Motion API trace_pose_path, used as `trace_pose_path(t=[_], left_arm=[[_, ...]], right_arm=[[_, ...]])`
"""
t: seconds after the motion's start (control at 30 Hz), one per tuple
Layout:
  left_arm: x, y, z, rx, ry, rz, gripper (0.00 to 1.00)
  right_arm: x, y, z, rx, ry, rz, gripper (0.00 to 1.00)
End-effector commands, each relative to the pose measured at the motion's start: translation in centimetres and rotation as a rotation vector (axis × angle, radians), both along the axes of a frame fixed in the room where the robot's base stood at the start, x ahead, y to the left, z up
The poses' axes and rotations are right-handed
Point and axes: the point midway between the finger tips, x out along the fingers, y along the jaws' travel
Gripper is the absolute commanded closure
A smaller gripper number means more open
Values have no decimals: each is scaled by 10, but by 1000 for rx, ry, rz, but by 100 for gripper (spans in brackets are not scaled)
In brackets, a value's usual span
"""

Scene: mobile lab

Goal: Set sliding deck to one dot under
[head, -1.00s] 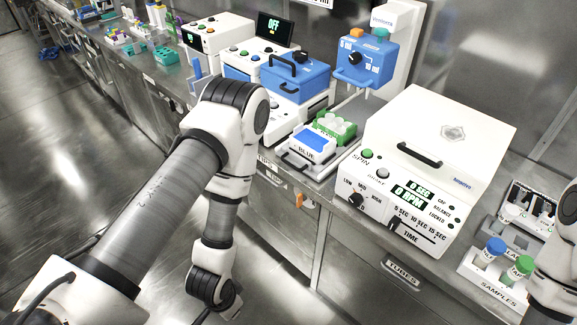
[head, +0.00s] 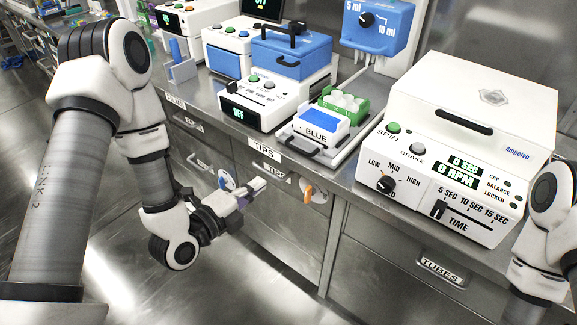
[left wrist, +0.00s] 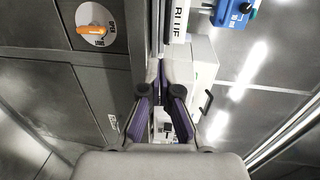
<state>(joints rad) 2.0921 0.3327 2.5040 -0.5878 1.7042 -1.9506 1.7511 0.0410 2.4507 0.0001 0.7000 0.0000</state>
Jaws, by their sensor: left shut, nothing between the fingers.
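The sliding deck (head: 352,143) is a light plate on the counter below the blue pipetting head (head: 372,22). It carries a white tray marked BLUE (head: 316,134) with a front handle, and a green rack (head: 345,103) of pale round items behind it. I cannot make out dots on the deck. My left gripper (head: 262,186) is shut and empty, in front of the drawers, below and left of the deck and apart from it. My right gripper is out of view.
A white centrifuge (head: 465,130) stands right of the deck. A white unit reading OFF (head: 252,101) and a blue lidded box (head: 290,55) are to the left. The drawer front has an orange-handled dial (head: 309,193). The floor before the counter is clear.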

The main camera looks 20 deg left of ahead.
Motion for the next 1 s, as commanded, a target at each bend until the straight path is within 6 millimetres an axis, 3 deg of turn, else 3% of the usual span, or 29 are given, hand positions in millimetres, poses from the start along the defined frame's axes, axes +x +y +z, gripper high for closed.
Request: trace_pose_path(t=[0.03, 0.1, 0.23, 0.3, 0.6, 1.0], left_arm=[[5, -2, -11, 1, -6, 0, 100], [12, -4, -13, 1, -6, 2, 100], [40, -14, -14, 6, -6, -1, 100], [54, -19, -8, 6, -1, -1, 100], [108, -37, -7, 2, 0, 2, 100], [119, -40, -6, -1, 3, 3, 100]], right_arm=[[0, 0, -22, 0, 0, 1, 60], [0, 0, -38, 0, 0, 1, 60], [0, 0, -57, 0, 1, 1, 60], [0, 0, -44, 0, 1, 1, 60], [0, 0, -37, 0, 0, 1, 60], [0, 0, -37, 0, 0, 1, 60]])
